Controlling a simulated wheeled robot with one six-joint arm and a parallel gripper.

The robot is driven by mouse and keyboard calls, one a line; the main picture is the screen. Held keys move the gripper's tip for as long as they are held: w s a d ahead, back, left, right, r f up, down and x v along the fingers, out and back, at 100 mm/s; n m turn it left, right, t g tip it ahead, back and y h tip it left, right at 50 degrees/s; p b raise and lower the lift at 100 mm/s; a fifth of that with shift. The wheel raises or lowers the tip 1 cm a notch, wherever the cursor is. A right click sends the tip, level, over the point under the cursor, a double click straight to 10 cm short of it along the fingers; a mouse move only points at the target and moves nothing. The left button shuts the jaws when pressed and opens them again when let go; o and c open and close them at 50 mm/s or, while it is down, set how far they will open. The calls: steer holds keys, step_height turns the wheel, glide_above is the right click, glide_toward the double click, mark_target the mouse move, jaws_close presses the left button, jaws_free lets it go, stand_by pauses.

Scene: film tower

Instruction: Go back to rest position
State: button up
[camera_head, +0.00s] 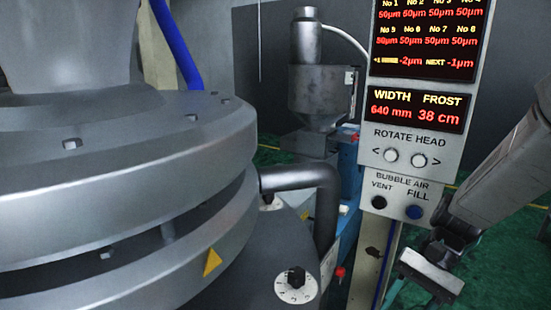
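My gripper (428,278) is at the lower right, at the end of my light grey arm, which comes in from the right edge. It hangs below and to the right of the control panel (368,155), apart from it as far as I can see. Its fingertips are not clear against the dark background, so I cannot tell whether it is open or shut. I see nothing held in it. The panel carries two ROTATE HEAD buttons, a black VENT button (379,202) and a blue FILL button (414,212).
A large grey round die head (120,190) fills the left, with a yellow marker (212,262). A rotary knob (296,283) sits low in the middle, beside a bent dark pipe (310,178). A metal hopper (318,90) stands behind. Green floor (490,265) shows at the right.

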steer(key=s+d+r+n+t+h, duration=0.2)
steer(key=s+r+n+t+h, duration=0.4)
steer(key=s+r, duration=0.5)
steer(key=shift+d+r+n+t+h, duration=0.35)
steer(key=shift+r+h, duration=0.25)
steer(key=shift+r, duration=0.55)
stand_by(0.8)
